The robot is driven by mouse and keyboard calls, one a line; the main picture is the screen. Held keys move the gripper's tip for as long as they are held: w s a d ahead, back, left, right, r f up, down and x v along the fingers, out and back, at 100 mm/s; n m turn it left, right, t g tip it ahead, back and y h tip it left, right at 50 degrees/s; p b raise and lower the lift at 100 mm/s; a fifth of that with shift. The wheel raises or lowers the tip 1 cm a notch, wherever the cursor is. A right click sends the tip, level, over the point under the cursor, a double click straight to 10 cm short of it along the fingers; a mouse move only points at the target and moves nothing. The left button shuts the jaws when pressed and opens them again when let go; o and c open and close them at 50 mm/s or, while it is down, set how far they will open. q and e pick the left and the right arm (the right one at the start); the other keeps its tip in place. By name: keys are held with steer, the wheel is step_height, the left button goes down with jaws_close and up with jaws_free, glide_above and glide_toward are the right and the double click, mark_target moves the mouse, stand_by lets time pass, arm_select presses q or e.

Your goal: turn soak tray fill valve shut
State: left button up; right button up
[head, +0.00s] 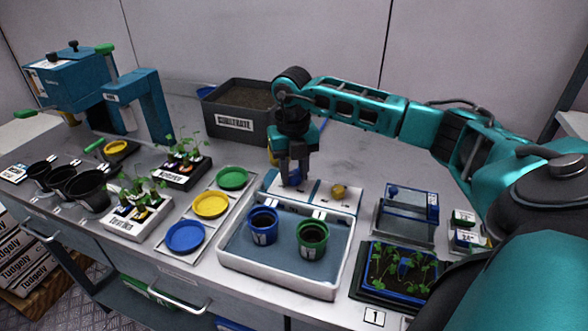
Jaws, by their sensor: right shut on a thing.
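The soak tray (231,262) is a white-rimmed basin with blue-grey water, at the front middle of the bench. A blue pot (262,228) and a green pot (312,238) stand in it. A pale valve panel (317,193) lies along its back edge, with a yellow knob (338,191) on its right half. My right gripper (292,182) points down over the panel's left half, its fingers shut on a valve knob that they almost wholly hide. The labels there are too small to read. My left gripper is not in view.
A grey substrate bin (222,133) stands behind. Green (232,178), yellow (210,204) and blue (185,237) saucers line up left of the tray. A seedling tray (372,290) and a clear blue-edged box (405,218) stand to the right, close under my right arm.

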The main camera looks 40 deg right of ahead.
mark_target(293, 175)
steer(key=o, duration=1)
steer(key=shift+o, duration=0.2)
step_height(293, 175, up, 13)
steer(key=shift+a, duration=0.15)
